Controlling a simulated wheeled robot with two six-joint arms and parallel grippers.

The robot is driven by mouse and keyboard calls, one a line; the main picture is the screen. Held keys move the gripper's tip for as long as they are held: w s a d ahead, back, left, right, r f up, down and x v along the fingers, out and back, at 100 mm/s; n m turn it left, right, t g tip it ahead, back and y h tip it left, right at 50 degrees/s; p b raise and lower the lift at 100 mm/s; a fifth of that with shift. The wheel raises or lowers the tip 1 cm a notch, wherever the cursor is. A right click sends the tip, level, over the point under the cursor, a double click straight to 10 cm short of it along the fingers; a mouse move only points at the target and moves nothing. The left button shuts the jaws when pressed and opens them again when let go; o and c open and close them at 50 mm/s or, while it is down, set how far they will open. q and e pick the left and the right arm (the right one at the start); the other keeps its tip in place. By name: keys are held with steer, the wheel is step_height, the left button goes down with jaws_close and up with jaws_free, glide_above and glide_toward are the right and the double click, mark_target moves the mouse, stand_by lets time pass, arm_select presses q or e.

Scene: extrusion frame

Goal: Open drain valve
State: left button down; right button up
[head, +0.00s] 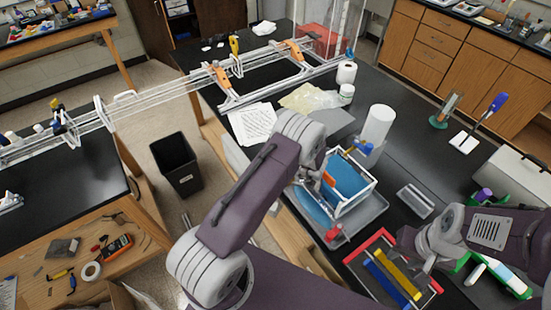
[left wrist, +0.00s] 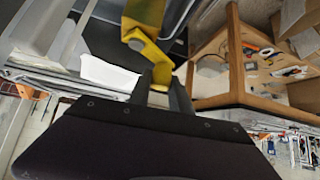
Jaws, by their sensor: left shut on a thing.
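A yellow bent handle (left wrist: 150,50), which I take to be the drain valve's lever, fills the top middle of the left wrist view. My left gripper (left wrist: 162,88) has its dark fingers on the lower end of this handle and is shut on it. In the head view my left arm reaches to a white-edged box with blue contents (head: 349,178). A small orange part (head: 328,178) shows at that box's left side, beside the left gripper, which is mostly hidden by its arm. My right gripper (head: 424,255) hangs at lower right; its fingers are too unclear to judge.
A grey tray (head: 372,212) lies under the box. A red-edged rack (head: 372,238) with yellow and blue bars lies near the right gripper. A white cylinder (head: 378,124) stands behind the box. A black bin (head: 175,163) stands on the floor. The dark benchtop (head: 425,165) has free room.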

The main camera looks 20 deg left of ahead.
arm_select(q)
steer(key=shift+s+d+r+n+g, duration=0.1)
steer(key=shift+s+d+n+g, duration=0.1)
steer(key=shift+n+g, duration=0.3)
steer(key=shift+s+d+n+g, duration=0.15)
steer(key=shift+n+g, duration=0.15)
steer(key=shift+n, duration=0.3)
steer(key=shift+s, duration=0.1)
steer(key=c, duration=1.2)
jaws_free()
